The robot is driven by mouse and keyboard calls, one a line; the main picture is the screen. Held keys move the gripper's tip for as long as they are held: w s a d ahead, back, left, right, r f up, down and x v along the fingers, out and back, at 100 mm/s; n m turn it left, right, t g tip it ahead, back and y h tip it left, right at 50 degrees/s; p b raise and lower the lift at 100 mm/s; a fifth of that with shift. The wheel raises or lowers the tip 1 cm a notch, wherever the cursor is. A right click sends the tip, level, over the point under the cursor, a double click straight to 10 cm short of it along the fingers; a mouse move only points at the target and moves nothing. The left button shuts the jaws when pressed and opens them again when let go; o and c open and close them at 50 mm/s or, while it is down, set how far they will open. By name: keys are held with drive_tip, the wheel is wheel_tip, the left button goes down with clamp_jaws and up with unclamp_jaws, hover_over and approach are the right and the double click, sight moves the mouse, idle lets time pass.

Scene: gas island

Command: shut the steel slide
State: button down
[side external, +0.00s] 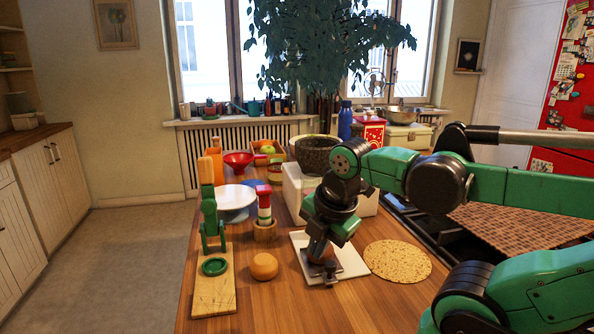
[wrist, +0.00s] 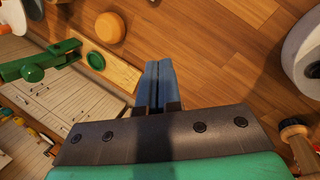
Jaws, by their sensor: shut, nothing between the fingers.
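I cannot make out a steel slide for certain in either view. My gripper (side external: 322,274) is low over a white board (side external: 351,262) on the wooden table in the side external view. Its fingers are shut together and empty. In the wrist view the closed fingers (wrist: 157,85) point over bare wood, apart from the round orange block and the green press. Whether the fingertips touch the board cannot be told.
A green press (side external: 210,220) on a wooden base and an orange block (side external: 264,266) stand left of my gripper. A flatbread (side external: 397,261) lies to its right. A stone bowl (side external: 316,153) on a white box (side external: 298,194) stands behind. Bare table shows in front.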

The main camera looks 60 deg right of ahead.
drive_tip(key=s+d+n+g, duration=0.2)
drive_tip(key=s+n, duration=0.1)
drive_tip(key=n, duration=0.6)
approach(331, 283)
drive_tip(key=shift+s+a+f, duration=0.3)
drive_tip(key=shift+a+f, duration=0.15)
drive_tip(key=shift+f, duration=0.2)
drive_tip(key=shift+s+a+f, duration=0.3)
drive_tip(key=shift+a+f, duration=0.15)
drive_tip(key=shift+f, duration=0.15)
drive_tip(key=shift+s+a+f, duration=0.3)
drive_tip(key=shift+a+f, duration=0.15)
drive_tip(key=shift+f, duration=0.2)
drive_tip(key=shift+w+d+f, duration=0.15)
drive_tip(key=shift+w+d, duration=0.4)
drive_tip(key=shift+d, duration=0.25)
drive_tip(key=shift+w+d+f, duration=0.2)
drive_tip(key=shift+w+d, duration=0.4)
drive_tip(key=shift+d, duration=0.2)
